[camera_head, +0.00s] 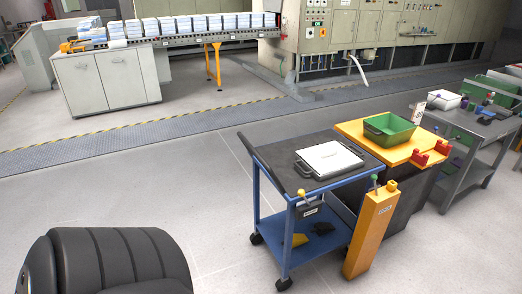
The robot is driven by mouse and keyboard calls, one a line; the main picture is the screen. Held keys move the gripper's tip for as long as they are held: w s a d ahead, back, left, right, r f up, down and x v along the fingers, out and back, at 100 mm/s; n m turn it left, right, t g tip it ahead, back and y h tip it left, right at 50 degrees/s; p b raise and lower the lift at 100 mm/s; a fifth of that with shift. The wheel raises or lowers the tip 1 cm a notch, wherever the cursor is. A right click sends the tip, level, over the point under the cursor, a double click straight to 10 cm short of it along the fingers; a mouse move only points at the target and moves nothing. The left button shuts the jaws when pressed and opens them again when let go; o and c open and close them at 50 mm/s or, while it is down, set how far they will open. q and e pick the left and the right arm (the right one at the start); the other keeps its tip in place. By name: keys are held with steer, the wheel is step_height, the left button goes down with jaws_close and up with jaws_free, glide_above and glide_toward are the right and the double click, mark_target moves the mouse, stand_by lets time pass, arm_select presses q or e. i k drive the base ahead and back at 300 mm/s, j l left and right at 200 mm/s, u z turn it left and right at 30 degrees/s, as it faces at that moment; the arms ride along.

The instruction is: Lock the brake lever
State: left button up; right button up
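A blue cart (264,220) with a dark top stands right of centre. On its near side is a small dark box with a label (310,211), too small to read. A short lever with a yellow knob (301,193) rises from this box, close to upright. An orange post (371,233) stands at the cart's right, with a green-knobbed lever (374,182) at its top and a label too small to read. I cannot tell from the labels which one is the brake lever. Neither of my grippers is in view.
A white lidded tray (329,159) lies on the cart. Behind it, an orange-topped stand (361,138) holds a green bin (389,128) and red blocks (420,158). A grey table (467,127) is at right. A conveyor (190,38) runs at back. Floor left of the cart is clear.

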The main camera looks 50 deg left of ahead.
mark_target(301, 192)
steer(key=u, duration=1.25)
